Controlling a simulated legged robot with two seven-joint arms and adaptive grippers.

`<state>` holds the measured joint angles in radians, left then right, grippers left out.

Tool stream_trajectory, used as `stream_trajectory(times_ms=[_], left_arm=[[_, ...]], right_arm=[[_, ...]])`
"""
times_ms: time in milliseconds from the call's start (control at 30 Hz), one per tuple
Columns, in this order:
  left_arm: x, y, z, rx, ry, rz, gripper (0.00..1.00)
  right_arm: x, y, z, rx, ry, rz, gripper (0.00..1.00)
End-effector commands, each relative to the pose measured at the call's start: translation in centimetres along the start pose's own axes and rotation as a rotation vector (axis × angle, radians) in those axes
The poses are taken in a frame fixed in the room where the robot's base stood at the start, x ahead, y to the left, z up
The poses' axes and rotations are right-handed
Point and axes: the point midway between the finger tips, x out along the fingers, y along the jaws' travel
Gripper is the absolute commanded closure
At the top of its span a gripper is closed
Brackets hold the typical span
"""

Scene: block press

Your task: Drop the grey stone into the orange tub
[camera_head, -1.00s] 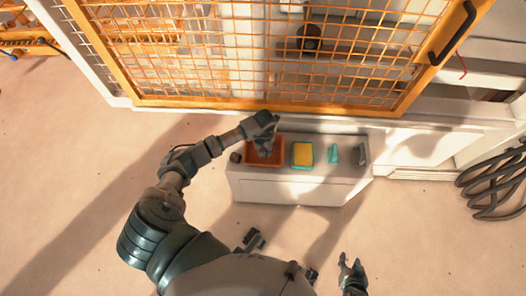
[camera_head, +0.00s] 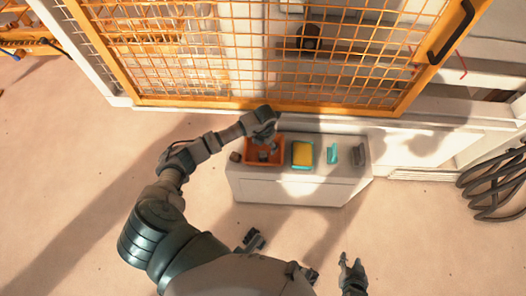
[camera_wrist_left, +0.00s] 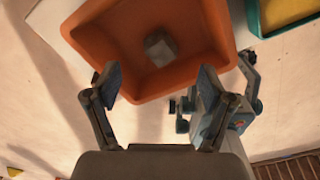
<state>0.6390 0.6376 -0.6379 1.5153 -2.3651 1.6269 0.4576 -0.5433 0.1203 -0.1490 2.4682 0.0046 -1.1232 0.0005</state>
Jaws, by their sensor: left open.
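The orange tub (camera_head: 250,157) stands on the white bench in the head view. It also fills the upper middle of the left wrist view (camera_wrist_left: 195,87).
On the white bench (camera_head: 300,190) stand a teal tray with a yellow block (camera_head: 302,153), a small teal piece (camera_head: 332,153) and a dark grey piece (camera_head: 358,155). The orange mesh guard (camera_head: 250,105) is just behind the bench.

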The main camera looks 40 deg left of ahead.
Motion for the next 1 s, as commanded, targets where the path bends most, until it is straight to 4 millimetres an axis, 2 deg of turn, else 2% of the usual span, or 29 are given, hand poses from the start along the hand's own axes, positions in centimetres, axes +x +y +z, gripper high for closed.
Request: stream_trajectory(times_ms=[200, 400, 600, 1000], left_arm=[[-5.0, 0.4, 0.1, 0.0, -0.004, -0.002, 0.18], [-8.2, 0.5, 0.1, 0.0, -0.001, -0.005, 0.18], [-9.2, 0.5, 0.0, -0.001, 0.001, -0.004, 0.18], [-9.1, 0.5, 0.0, -0.001, 0.001, -0.006, 0.18]], right_arm=[[0.0, -0.1, -0.1, 0.0, 0.0, 0.001, 0.6], [0.0, -0.1, -0.1, 0.0, 0.0, 0.001, 0.6], [0.0, -0.1, 0.0, 0.0, 0.0, 0.0, 0.6], [0.1, -0.1, -0.1, 0.0, -0.002, 0.001, 0.6]])
